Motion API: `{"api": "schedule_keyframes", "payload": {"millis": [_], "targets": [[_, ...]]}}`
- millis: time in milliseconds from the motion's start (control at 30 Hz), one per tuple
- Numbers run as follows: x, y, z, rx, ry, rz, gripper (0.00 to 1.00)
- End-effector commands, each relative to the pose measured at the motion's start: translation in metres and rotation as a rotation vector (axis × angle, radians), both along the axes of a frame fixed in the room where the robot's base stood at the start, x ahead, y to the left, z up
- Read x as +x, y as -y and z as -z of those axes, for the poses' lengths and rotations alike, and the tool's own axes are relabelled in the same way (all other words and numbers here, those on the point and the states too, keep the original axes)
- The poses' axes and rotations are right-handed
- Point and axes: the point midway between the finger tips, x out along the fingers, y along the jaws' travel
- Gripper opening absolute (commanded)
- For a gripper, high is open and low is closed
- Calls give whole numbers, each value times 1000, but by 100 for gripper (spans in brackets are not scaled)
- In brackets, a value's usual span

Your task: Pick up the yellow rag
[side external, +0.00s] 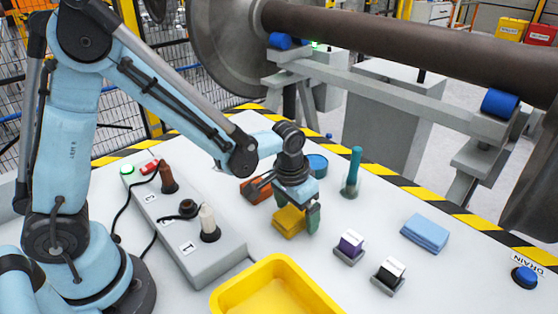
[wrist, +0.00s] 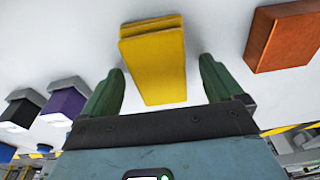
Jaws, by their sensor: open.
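The yellow rag (side external: 289,222) is a folded stack lying on the white table, below and in front of my gripper in the side view. In the wrist view the rag (wrist: 155,58) lies between and beyond the two green fingers. My gripper (wrist: 158,88) is open, with the fingers on either side of the rag and a gap to each. In the side view my gripper (side external: 302,212) points down at the rag and hides part of it. I cannot tell the exact height of the fingertips.
An orange-brown block (wrist: 285,36) lies close by. A blue tin (side external: 317,165) and a green bottle-like item (side external: 352,172) stand behind. Purple (side external: 350,243) and black-white (side external: 390,272) blocks sit in holders. A blue cloth (side external: 425,233) lies right; a yellow tray (side external: 218,302) stands in front.

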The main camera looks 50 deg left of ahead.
Motion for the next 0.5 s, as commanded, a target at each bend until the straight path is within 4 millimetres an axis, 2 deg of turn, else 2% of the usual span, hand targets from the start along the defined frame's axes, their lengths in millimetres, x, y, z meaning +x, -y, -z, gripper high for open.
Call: {"api": "schedule_keyframes", "payload": {"millis": [300,500], "targets": [[0,0,4,0,0,0,94],[0,0,3,0,0,0,63]]}}
